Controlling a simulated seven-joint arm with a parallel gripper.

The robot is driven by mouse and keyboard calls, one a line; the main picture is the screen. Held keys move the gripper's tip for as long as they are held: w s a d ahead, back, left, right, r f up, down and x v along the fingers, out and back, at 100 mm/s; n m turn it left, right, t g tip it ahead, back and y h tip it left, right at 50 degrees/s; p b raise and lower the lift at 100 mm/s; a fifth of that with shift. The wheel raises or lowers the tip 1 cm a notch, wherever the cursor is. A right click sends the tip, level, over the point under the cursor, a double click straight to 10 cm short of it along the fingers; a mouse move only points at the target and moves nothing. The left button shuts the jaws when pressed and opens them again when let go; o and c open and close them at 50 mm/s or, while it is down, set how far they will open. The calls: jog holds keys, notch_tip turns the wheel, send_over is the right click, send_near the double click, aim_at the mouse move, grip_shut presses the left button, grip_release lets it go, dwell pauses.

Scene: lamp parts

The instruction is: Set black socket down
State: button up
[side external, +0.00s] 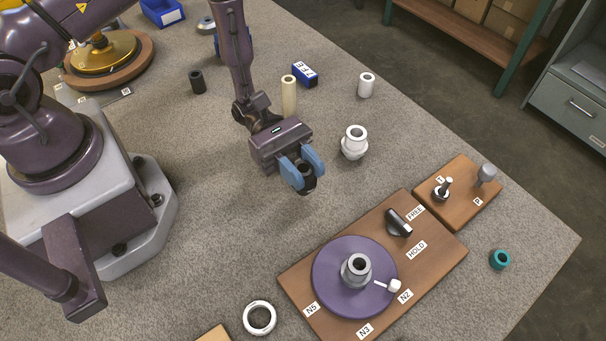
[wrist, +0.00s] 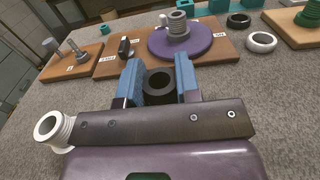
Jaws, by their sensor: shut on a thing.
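The black socket (wrist: 160,84) is a short dark ring-shaped piece with an open bore, held between the two blue fingers of my gripper (wrist: 159,80) in the wrist view. In the side view my gripper (side external: 303,168) points down over the grey table, left of the brown turntable board. The dark socket (side external: 307,186) shows partly between and below the fingers. Its bore faces up toward the wrist camera. The fingers hide its sides, and I cannot tell whether its underside touches the table.
A white threaded fitting (side external: 354,143) stands to the right of my gripper. The brown board (side external: 434,247) carries a purple disc (side external: 326,283) with a grey threaded piece and a black knob (side external: 398,223). A cream tube (side external: 289,97) stands behind. The table between gripper and board is clear.

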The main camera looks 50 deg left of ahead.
jog(key=shift+s+f, duration=0.1)
jog(key=shift+f, duration=1.1)
jog(key=o, duration=0.9)
jog(key=shift+f, duration=0.15)
jog(key=shift+a+r, duration=0.2)
jog(key=shift+a, duration=0.2)
jog(key=a, duration=1.1)
jog(key=shift+a, duration=0.15)
